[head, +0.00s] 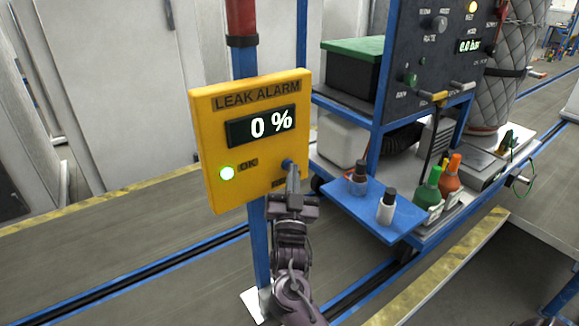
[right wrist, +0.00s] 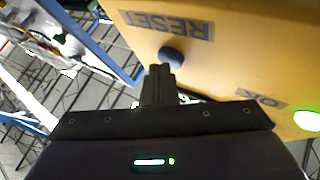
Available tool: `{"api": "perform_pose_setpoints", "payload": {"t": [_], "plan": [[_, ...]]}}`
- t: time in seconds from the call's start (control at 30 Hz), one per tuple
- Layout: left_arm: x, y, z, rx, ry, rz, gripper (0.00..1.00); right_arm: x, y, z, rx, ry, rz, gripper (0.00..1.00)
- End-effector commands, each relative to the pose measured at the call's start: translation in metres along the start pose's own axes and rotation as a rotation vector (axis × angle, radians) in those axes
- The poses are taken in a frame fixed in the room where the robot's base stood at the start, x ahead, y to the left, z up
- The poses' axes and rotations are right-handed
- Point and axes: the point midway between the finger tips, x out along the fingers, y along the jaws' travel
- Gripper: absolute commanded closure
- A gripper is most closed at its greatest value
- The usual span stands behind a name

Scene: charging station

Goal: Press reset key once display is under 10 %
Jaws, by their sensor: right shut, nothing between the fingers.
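The yellow leak alarm box (head: 235,150) hangs on a blue post. Its display (head: 261,125) reads "0 %". The green OK lamp (head: 227,173) is lit at its lower left. My left gripper is not in view.
A blue cart with a small shelf (head: 340,195) holding bottles stands right of the box. A dark control panel (head: 430,50) rises above it. The post (head: 259,225) runs down below the box. Open floor (head: 120,255) lies to the left.

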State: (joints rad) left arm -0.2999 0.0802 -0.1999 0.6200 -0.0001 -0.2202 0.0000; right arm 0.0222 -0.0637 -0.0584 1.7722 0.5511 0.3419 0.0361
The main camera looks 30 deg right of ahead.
Motion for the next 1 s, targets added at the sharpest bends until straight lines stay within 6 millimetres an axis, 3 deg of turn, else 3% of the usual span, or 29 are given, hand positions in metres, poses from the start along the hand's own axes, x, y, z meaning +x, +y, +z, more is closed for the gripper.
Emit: {"api": "perform_pose_setpoints", "payload": {"t": [0.73, 1.0], "plan": [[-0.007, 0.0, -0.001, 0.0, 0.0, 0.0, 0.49, -0.013, 0.009, -0.009, 0.0, 0.0, 0.0, 1.0], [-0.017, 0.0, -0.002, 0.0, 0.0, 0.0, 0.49, -0.03, 0.022, -0.023, -0.001, -0.001, -0.001, 1.0]]}}
